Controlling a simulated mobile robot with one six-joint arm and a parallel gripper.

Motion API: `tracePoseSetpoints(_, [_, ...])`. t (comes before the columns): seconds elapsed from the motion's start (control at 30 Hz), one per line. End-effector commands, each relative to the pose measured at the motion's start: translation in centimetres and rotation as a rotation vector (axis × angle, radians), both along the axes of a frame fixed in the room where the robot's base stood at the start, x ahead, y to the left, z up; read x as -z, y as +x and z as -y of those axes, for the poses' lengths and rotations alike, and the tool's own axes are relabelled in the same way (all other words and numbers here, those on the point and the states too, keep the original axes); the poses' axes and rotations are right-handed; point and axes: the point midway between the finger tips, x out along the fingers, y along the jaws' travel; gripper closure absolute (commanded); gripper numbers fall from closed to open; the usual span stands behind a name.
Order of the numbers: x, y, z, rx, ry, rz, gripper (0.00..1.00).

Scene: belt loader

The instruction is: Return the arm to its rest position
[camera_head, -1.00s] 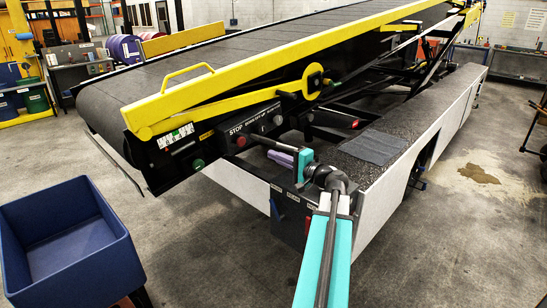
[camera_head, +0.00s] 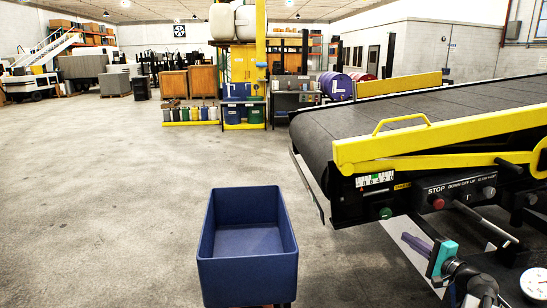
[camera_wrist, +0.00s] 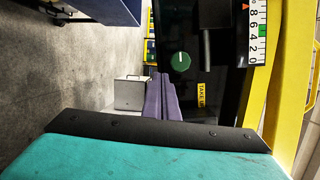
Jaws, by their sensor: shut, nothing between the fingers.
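My gripper (camera_head: 412,241) is at the lower right of the head view, its purple fingers pointing left beyond the teal wrist part. In the wrist view its two purple fingers (camera_wrist: 163,100) lie side by side, shut and empty. They are in front of the belt loader's black side panel (camera_wrist: 215,60) and appear to touch nothing. The belt loader (camera_head: 420,120), with its yellow rail and control panel (camera_head: 458,188), stands just beyond the gripper. Most of my arm lies outside the head view.
A green knob (camera_wrist: 181,62) and a grey box (camera_wrist: 130,93) show near the fingers in the wrist view. Open concrete floor (camera_head: 110,200) spreads to the left.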

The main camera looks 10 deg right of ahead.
Motion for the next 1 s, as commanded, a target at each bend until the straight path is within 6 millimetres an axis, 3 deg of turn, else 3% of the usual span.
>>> tracePoseSetpoints(0.03, [1.5,1.0,-2.0,-0.031,0.011,-0.017,1.00])
tracePoseSetpoints(0.23, [7.2,3.9,-9.6,-0.144,0.029,-0.100,1.00])
tracePoseSetpoints(0.5, [15.6,5.1,-20.2,-0.307,0.016,-0.240,1.00])
tracePoseSetpoints(0.77, [23.9,3.4,-30.1,-0.476,-0.033,-0.391,1.00])
tracePoseSetpoints(1.0, [31.4,-0.8,-38.5,-0.647,-0.110,-0.541,1.00])
